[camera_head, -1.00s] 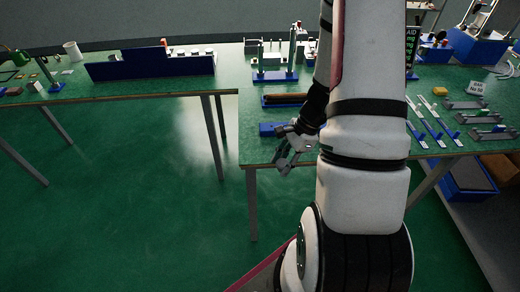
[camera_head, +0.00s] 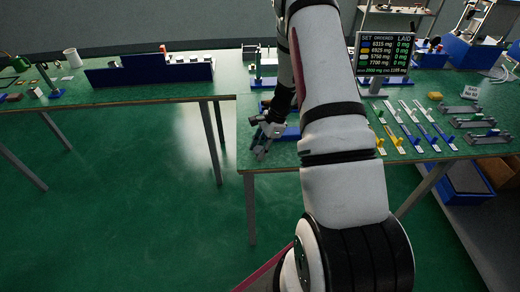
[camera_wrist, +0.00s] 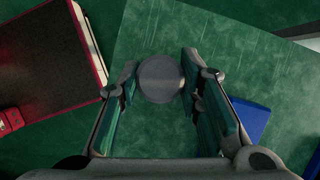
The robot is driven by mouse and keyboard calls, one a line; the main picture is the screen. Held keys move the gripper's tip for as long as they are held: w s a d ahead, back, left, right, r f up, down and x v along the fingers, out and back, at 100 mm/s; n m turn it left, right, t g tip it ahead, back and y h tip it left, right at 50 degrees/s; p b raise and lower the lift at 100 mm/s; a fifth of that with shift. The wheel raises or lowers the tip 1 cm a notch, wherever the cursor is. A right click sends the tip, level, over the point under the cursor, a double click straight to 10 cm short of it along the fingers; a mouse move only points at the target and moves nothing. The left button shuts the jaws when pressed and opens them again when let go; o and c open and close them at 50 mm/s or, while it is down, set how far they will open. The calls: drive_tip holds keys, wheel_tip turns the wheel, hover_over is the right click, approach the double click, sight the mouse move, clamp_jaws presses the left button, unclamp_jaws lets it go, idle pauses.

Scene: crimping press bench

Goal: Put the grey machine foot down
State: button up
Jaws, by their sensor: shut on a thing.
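The grey machine foot (camera_wrist: 160,78) shows in the wrist view as a round grey disc between my gripper's fingertips. My gripper (camera_wrist: 158,85) is shut on it, one finger on each side. Green bench top lies below the foot; I cannot tell whether the foot touches it. In the head view my gripper (camera_head: 262,150) is over the front left corner of the right bench, and the foot is too small to make out there.
In the wrist view a dark, red-edged box or book (camera_wrist: 50,60) lies left of my gripper, and a blue block (camera_wrist: 250,118) lies right. In the head view a display (camera_head: 385,55) and several coloured strips (camera_head: 410,125) are right of my arm.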

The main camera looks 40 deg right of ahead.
drive_tip(key=shift+f, duration=0.25)
drive_tip(key=shift+f, duration=0.25)
drive_tip(key=o, duration=1.2)
drive_tip(key=shift+r, duration=0.1)
